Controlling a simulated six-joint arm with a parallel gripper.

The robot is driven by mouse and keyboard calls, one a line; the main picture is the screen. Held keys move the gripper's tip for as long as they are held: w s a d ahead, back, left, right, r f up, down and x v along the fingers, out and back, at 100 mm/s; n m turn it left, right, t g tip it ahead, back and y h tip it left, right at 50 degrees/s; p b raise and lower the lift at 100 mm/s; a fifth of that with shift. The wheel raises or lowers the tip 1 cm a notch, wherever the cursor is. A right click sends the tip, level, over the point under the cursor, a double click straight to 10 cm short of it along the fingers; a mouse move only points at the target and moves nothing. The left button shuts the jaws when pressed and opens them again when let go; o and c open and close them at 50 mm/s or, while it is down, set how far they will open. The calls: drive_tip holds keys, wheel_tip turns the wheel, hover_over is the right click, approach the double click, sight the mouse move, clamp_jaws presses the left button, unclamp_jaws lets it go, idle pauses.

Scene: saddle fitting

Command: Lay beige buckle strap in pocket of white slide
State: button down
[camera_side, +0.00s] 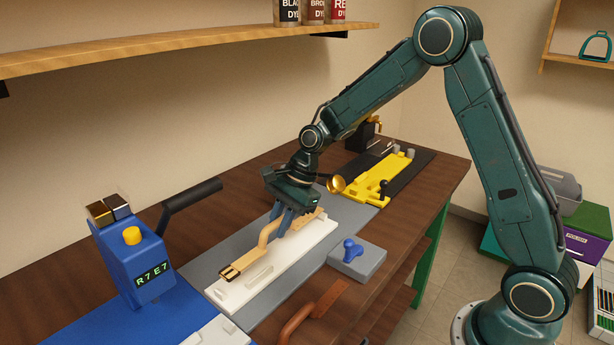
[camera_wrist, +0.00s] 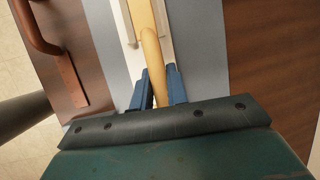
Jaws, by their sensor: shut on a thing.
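The beige buckle strap (camera_side: 265,240) runs along the top of the white slide (camera_side: 234,295), with its dark-and-brass buckle (camera_side: 230,272) at the slide's near left end. My gripper (camera_side: 282,228) is shut on the strap toward its far end.
A grey block with a blue knob (camera_side: 357,261) stands right of the slide. A blue machine with a black lever (camera_side: 135,262) is at the left. A yellow fixture (camera_side: 378,176) lies behind on a dark mat.

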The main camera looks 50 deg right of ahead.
drive_tip(key=shift+f, duration=1.9)
drive_tip(key=shift+f, duration=0.15)
drive_tip(key=c, duration=1.4)
unclamp_jaws()
drive_tip(key=v, duration=1.2)
drive_tip(key=shift+s+r, duration=0.1)
drive_tip(key=shift+r, duration=0.15)
